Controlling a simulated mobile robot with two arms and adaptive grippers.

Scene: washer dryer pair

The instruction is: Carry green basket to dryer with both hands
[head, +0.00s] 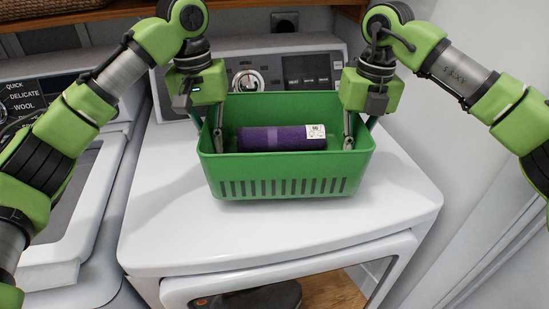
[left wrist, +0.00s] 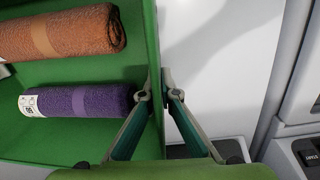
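The green basket (head: 282,187) sits upright on the white top of the machine in the middle (head: 165,215), which I take to be the dryer. A purple rolled towel (head: 281,138) lies inside it and also shows in the left wrist view (left wrist: 77,99), with an orange-brown rolled towel (left wrist: 62,34) beside it. My left gripper (head: 217,140) straddles the basket's left wall, one finger inside and one outside, its tips close against the wall in the left wrist view (left wrist: 156,88). My right gripper (head: 348,142) is at the right wall, one finger inside; its outer finger is mostly hidden.
A control panel with a round dial (head: 247,80) stands behind the basket. A second white machine (head: 75,200) with printed cycle names is at the left. A white wall is close at the right. A wooden shelf (head: 120,10) runs above. A pale frame (head: 290,268) juts out at the front.

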